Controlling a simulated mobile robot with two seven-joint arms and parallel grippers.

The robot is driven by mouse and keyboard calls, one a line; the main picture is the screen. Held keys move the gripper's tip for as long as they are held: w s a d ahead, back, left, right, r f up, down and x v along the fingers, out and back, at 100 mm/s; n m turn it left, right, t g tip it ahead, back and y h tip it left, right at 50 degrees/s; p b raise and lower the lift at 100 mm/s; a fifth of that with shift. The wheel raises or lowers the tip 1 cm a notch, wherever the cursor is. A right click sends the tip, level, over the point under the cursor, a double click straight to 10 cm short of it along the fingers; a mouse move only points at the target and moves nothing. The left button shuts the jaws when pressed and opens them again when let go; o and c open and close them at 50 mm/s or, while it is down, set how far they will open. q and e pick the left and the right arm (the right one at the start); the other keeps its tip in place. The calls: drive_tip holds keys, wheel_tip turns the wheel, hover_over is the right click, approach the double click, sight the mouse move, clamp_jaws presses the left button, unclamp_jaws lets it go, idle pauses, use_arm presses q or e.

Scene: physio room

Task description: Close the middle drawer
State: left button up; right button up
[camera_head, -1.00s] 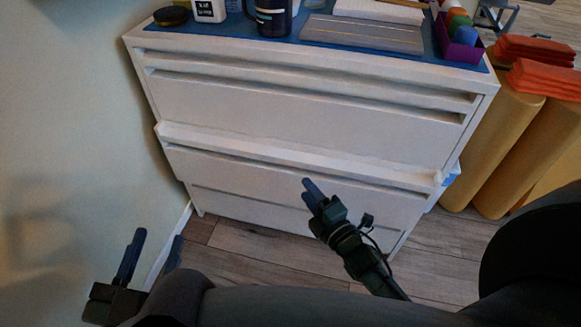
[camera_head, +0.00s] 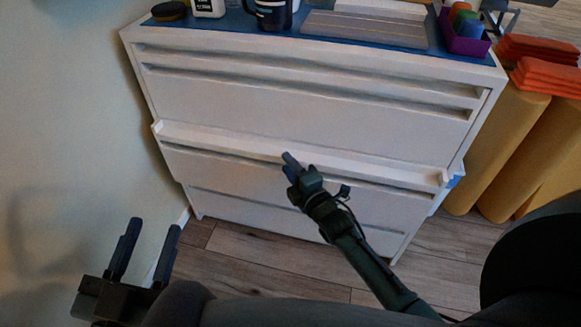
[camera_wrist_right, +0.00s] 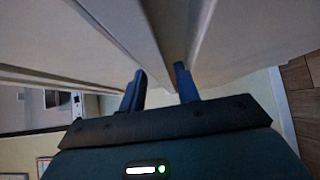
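The white cabinet (camera_head: 300,105) has a middle drawer (camera_head: 225,167) that stands out from the cabinet face, with its top edge showing as a ledge. Something blue shows at the drawer's right end. My right gripper (camera_head: 290,164) is at the front of this drawer, near its centre; whether it touches cannot be told. In the right wrist view its two fingers (camera_wrist_right: 162,88) are apart with nothing between them, close to the pale drawer fronts. My left gripper (camera_head: 145,248) is open and empty at the lower left, away from the cabinet.
The cabinet top holds a dark mug (camera_head: 272,14), a white bottle (camera_head: 208,7), a grey board (camera_head: 365,29) and a purple box (camera_head: 464,38). Yellow rolls (camera_head: 505,150) and orange pads (camera_head: 540,65) stand at right. A wall (camera_head: 60,120) is close at left.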

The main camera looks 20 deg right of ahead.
sight(295, 153)
clamp_jaws()
drive_tip(key=shift+f, duration=0.1)
drive_tip(key=w+d, duration=0.1)
drive_tip(key=w+d+b, duration=0.1)
drive_tip(key=w, duration=0.1)
drive_tip(key=shift+f, duration=0.1)
drive_tip(key=shift+w+d, duration=0.15)
drive_tip(key=shift+d, duration=0.05)
use_arm(q)
drive_tip(key=shift+s, duration=0.15)
use_arm(e)
drive_tip(key=shift+w+d, duration=0.1)
drive_tip(key=shift+d, duration=0.05)
drive_tip(key=shift+o, duration=1.1)
unclamp_jaws()
drive_tip(key=shift+w, duration=0.1)
use_arm(q)
drive_tip(key=shift+f, duration=0.1)
